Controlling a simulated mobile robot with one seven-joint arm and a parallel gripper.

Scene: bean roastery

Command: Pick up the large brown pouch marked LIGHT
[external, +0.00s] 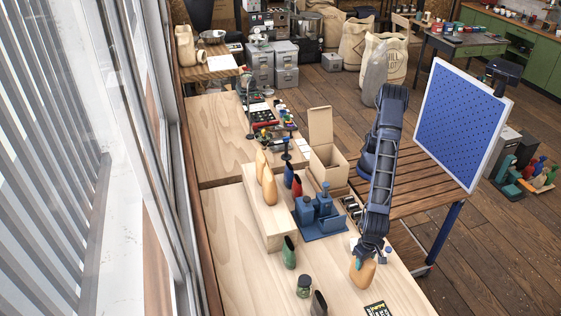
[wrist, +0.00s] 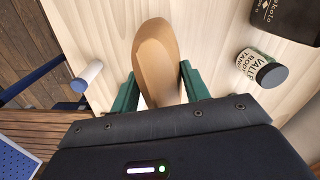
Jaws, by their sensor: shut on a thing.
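A tan-brown pouch (external: 362,275) stands near the front right of the pale wooden table in the external view. My gripper (external: 364,254) reaches down over its top from above. In the wrist view, the pouch (wrist: 156,55) lies between the two green fingers of my gripper (wrist: 159,84), which are shut on it. No marking shows on the visible side of the pouch, so I cannot read LIGHT. I cannot tell whether its base touches the table. Similar tan pouches (external: 268,186) stand on the raised wooden block.
A small labelled jar (external: 304,286), a dark pouch (external: 319,304) and a black labelled item (external: 376,309) stand or lie left of and in front of the held pouch. A green pouch (external: 289,252) and a blue caddy (external: 320,226) are farther back. A white, blue-ended cylinder (wrist: 88,77) is nearby.

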